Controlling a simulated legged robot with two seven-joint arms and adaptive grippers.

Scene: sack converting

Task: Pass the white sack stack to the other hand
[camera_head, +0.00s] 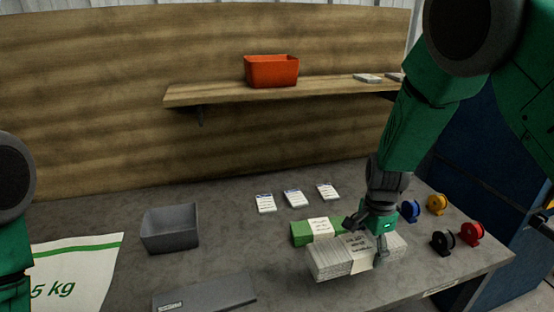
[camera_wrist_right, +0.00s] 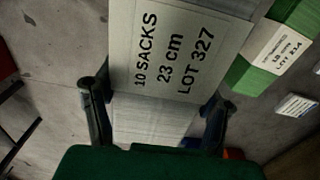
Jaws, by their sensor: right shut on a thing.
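The white sack stack (camera_head: 328,262) is a pale bundle with a paper band near the front right of the grey table. In the right wrist view the band of the white sack stack (camera_wrist_right: 180,50) reads "10 SACKS 23 cm LOT 327". My right gripper (camera_head: 368,240) comes down from above and is shut on the white sack stack, with a finger on each side. Its fingers also show in the right wrist view (camera_wrist_right: 155,112). I cannot tell whether the stack touches the table. My left arm shows at the left edge, but its gripper is out of view.
A green sack stack (camera_head: 302,234) lies just behind the white one. A grey bin (camera_head: 170,235), a flat grey piece (camera_head: 205,293) and a "5 kg" sack (camera_head: 85,265) are to the left. Several coloured spools (camera_head: 471,233) stand right. An orange bin (camera_head: 271,71) sits on the shelf.

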